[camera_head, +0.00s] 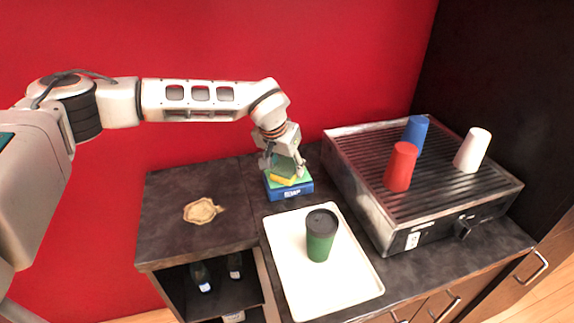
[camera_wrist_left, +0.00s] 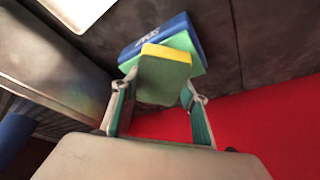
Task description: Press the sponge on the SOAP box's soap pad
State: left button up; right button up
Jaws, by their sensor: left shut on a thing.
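The blue SOAP box (camera_head: 291,192) sits on the dark counter behind the white tray, with a green soap pad (camera_head: 305,181) on its top. My left gripper (camera_head: 284,166) is shut on the sponge (camera_head: 283,179), which is yellow and green, and holds it right over the box. In the left wrist view the sponge (camera_wrist_left: 165,75) is between the fingers of the gripper (camera_wrist_left: 157,108), with the green pad (camera_wrist_left: 190,48) and blue box (camera_wrist_left: 180,28) just beyond. I cannot tell whether the sponge touches the pad. My right gripper is not in view.
A white tray (camera_head: 290,273) holds a green cup (camera_head: 320,240). A ribbed grill (camera_head: 375,170) at the right carries red (camera_head: 400,167), blue (camera_head: 416,132) and white (camera_head: 472,150) cups. A tan splat-shaped thing (camera_head: 201,211) lies on the left counter. Bottles stand on a shelf below.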

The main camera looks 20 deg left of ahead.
aim_at(290, 161)
pick_arm(q)
jog(key=shift+f, duration=0.9)
dwell(2.0)
jog(key=shift+r, duration=3.55)
jog(key=s+a+f+n, duration=0.1)
jog(key=s+a, duration=0.1)
jog(key=s, duration=0.8)
jog(key=s+a+f+n, duration=0.1)
jog(key=s+a+f, duration=0.1)
jog(key=s, duration=0.8)
jog(key=shift+s+a+y, duration=0.3)
jog(key=shift+a+y, duration=0.05)
jog(key=shift+y, duration=0.05)
jog(key=shift+f, duration=0.1)
